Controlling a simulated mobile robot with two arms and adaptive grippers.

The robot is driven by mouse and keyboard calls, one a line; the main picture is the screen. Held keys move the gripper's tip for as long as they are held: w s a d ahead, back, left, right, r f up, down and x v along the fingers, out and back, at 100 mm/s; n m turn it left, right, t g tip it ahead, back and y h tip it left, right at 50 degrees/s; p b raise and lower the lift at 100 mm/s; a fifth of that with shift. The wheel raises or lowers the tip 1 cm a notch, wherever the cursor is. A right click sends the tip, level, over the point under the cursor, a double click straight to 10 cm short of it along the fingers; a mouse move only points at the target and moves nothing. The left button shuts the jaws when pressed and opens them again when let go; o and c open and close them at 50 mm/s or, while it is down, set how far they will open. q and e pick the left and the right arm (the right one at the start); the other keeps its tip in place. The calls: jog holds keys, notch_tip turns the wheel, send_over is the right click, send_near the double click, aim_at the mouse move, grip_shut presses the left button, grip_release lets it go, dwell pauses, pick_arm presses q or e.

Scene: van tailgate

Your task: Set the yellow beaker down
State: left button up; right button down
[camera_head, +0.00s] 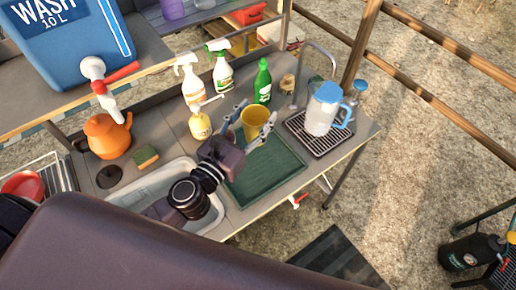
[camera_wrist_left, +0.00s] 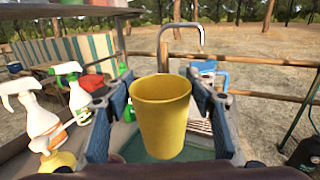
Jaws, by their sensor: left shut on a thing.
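The yellow beaker (camera_head: 254,123) is upright between the fingers of my left gripper (camera_head: 254,126), which is shut on it. In the head view it shows over the far part of a green mat or tray (camera_head: 266,172). Whether its base touches the surface cannot be told. In the left wrist view the beaker (camera_wrist_left: 161,115) fills the middle, open end up and seemingly empty, with a blue-grey finger of the left gripper (camera_wrist_left: 160,115) on each side. My right gripper is not in view.
Spray bottles (camera_head: 191,83), a yellow soap bottle (camera_head: 200,124) and a green bottle (camera_head: 263,82) stand behind and left of the beaker. A blue-lidded jug (camera_head: 322,112) stands on a drying rack (camera_head: 335,139) to the right, near the tap (camera_head: 318,47). The green surface's front is clear.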

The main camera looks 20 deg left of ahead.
aim_at(256, 135)
pick_arm(q)
jog(key=f+b, duration=0.2)
jog(key=f, duration=0.2)
jog(key=f+b, duration=0.2)
jog(key=f, duration=0.2)
jog(key=shift+w+f, duration=0.2)
jog(key=shift+f, duration=0.15)
jog(key=shift+f+b, duration=0.4)
jog(key=shift+b, duration=0.2)
notch_tip(256, 135, down, 4)
jog(key=b, duration=0.3)
jog(key=shift+f, duration=0.1)
jog(key=shift+f+b, duration=0.15)
jog(key=shift+b, duration=0.25)
jog(key=o, duration=0.7)
jog(key=shift+o, duration=0.6)
